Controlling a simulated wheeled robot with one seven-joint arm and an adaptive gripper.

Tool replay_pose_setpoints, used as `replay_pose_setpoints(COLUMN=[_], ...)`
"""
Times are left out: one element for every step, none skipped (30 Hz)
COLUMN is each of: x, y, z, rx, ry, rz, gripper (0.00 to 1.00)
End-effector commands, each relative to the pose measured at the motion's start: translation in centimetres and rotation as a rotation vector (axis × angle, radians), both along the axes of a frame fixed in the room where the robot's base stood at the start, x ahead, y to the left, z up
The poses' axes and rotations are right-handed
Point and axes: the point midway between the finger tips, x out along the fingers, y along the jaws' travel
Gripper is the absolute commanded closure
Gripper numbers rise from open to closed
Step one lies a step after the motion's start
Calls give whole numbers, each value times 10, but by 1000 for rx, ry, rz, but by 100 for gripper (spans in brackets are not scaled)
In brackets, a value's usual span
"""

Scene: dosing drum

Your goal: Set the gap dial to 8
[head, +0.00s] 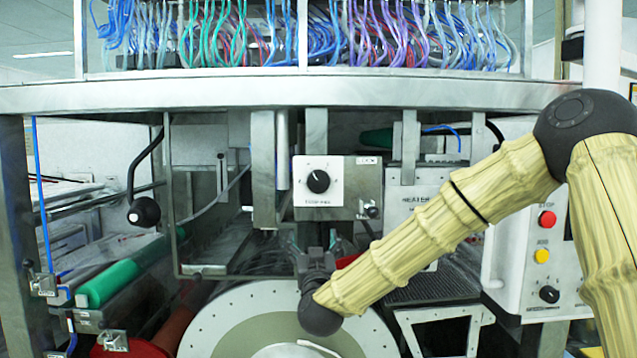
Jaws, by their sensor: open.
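A black round dial (318,181) sits on a white scale plate on the front of a grey metal box in the middle of the head view. Its label and scale marks are too small to read, so I cannot tell its setting. My gripper (314,236) is just below this box, in front of the machine, pointing up. Its dark fingers show small and partly blend with the machine behind. It is open and appears empty, apart from the dial. My arm in its pale ribbed sleeve comes in from the right.
A control panel (508,262) with a red button, a yellow button and a black knob stands at right, partly behind my arm. A black ball-ended lever (145,211) hangs at left. A steel beam (240,95) with coloured tubes above crosses overhead. A large pale drum (215,330) is below.

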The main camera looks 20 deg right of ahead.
Motion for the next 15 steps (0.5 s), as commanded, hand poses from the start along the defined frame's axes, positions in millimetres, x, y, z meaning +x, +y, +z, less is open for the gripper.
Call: replay_pose_setpoints(x=[-1, -2, -4, -4, -5, -5, -5, -4, -3, -1, 1, 5, 8, 12, 17], y=[-5, -7, -9, -11, -12, -14, -15, -16, -16, -17, -17, -18, -19, -20, -22], z=[30, 42, 55, 63, 69, 75, 78, 81, 83, 84, 86, 88, 90, 92, 94], rx=[3, 2, 1, 2, 2, 3, 3, 2, 2, 2, 2, 2, 2, 1, 1], ry=[-36, -53, -72, -84, -93, -102, -106, -109, -111, -111, -111, -111, -112, -112, -111], rz=[-18, -27, -38, -45, -50, -56, -58, -60, -61, -62, -62, -62, -62, -62, -61], gripper=[21, 21, 21, 21, 21, 21, 21, 21, 21, 21, 21, 21, 21, 21, 21])
